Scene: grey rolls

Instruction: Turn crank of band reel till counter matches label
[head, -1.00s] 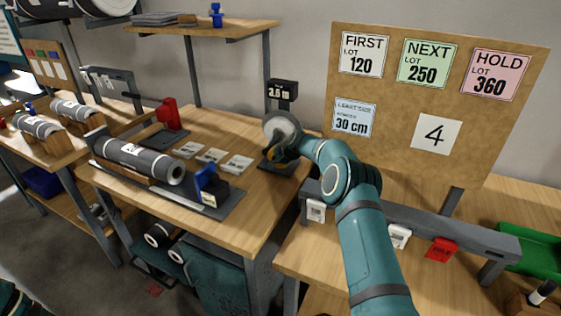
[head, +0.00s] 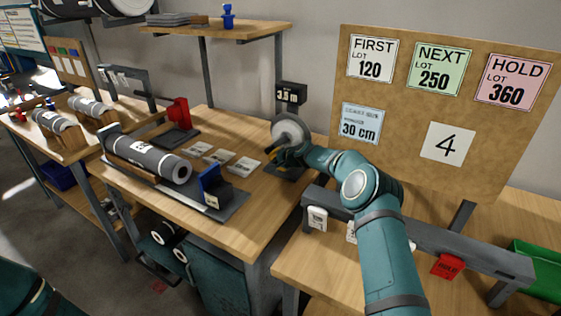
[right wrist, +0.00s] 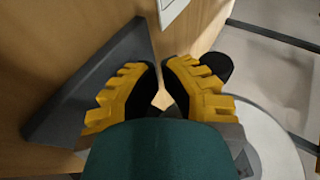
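The band reel (head: 288,130), a pale disc on a dark base, stands at the right rear of the middle bench. Its counter (head: 291,94) is a black box above it, with small digits that look like 3 point something m. My right gripper (head: 272,154) is at the lower front of the reel, where the crank would be. In the right wrist view its yellow fingers (right wrist: 160,85) are close together with a small gap, and a dark round part (right wrist: 217,66) shows behind one finger. Whether they clasp the crank is hidden. My left gripper is out of view.
Several small white label cards (head: 219,155) lie left of the reel. A grey roll (head: 146,156) lies in a cradle at the bench's left. A board (head: 395,125) with lot cards, a 30 cm card and a 4 stands to the right. A rail (head: 430,238) with tags runs before it.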

